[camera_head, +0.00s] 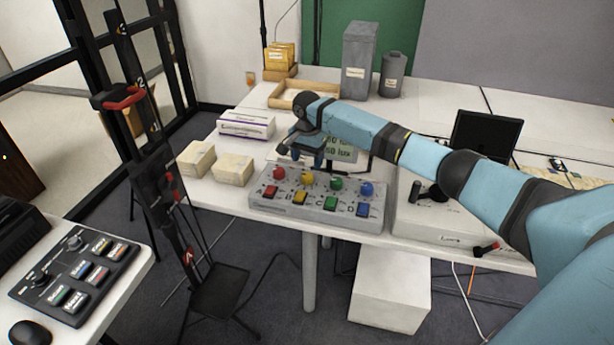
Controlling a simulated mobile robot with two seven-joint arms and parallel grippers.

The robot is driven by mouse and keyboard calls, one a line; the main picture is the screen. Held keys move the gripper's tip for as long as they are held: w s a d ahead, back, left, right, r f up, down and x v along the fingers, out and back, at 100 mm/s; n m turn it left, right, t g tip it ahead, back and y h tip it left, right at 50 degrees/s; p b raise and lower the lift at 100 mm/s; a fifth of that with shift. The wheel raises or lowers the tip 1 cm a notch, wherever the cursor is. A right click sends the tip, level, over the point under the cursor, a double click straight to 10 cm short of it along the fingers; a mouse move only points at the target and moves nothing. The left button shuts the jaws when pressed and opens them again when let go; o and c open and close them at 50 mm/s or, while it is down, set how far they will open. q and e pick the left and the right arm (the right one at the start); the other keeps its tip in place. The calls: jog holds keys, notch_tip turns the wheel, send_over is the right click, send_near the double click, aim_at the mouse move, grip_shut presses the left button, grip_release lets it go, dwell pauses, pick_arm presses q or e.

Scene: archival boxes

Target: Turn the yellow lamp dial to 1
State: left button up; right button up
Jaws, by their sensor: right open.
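The yellow lamp dial (307,179) is a round yellow knob on the top of a grey control box (280,203). It sits between a red knob (279,173) and a green knob (336,184), with a blue knob (366,188) at the right. A yellow square button (299,198) is below it. My right gripper (302,156) is open, above and behind the box, apart from the yellow dial. The dial's pointer and number marks are too small to read. My left gripper is not in view.
A display (343,152) with "lux" readings stands behind the box, partly hidden by my right arm. Cream boxes (233,169) and a white carton (246,124) lie left of it. A pale console (420,216) with a black handle stands to the right.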

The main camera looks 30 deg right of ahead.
aim_at(307, 175)
notch_tip(307, 175, down, 6)
jog(key=shift+f+b, duration=0.2)
jog(key=shift+b, duration=0.15)
jog(key=shift+c, duration=0.2)
jog(key=shift+r, duration=0.1)
jog(key=c, duration=0.9)
